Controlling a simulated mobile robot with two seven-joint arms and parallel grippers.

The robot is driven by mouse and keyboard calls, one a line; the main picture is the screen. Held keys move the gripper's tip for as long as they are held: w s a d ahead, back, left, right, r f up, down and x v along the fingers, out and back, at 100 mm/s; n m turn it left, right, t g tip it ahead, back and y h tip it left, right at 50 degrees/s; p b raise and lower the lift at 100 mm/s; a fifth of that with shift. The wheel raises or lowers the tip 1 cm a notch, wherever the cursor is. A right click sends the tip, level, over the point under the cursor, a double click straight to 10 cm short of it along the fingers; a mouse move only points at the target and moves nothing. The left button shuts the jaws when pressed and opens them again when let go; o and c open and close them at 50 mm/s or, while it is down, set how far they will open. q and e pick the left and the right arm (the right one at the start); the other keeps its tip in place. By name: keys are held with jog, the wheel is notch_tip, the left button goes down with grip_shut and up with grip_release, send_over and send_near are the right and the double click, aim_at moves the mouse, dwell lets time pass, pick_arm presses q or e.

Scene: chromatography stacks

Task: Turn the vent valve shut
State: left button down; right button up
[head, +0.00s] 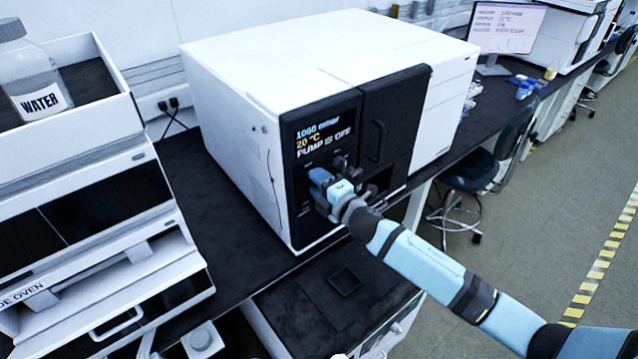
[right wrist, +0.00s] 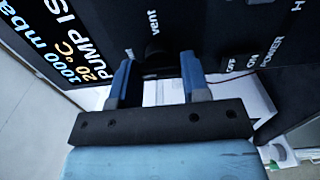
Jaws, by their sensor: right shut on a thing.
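The vent valve (right wrist: 157,54) is a dark knob under the "vent" label on the black front panel (head: 300,205) of the white instrument. In the right wrist view the blue fingers of my right gripper (right wrist: 157,76) stand one on each side of the knob, and the gripper is shut on it. In the head view my right gripper (head: 322,182) is against the panel below the display (head: 324,130) and hides the valve. The display reads 1000 mbar, 20 °C and PUMP IS OFF. The knob's exact turn is hard to make out. My left gripper is not in view.
A power switch label (right wrist: 257,56) with OFF and ON is beside the valve. A black door with a handle (head: 377,142) is right of the display. The oven (head: 80,240) and a WATER bottle (head: 32,80) stand at left. A stool (head: 480,170) is at right.

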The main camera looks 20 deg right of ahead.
jog(key=o, duration=0.9)
jog(key=shift+s, duration=0.1)
jog(key=b+v, duration=0.2)
jog(key=v, duration=1.1)
jog(key=shift+s+d, duration=0.15)
jog(key=shift+s, duration=0.2)
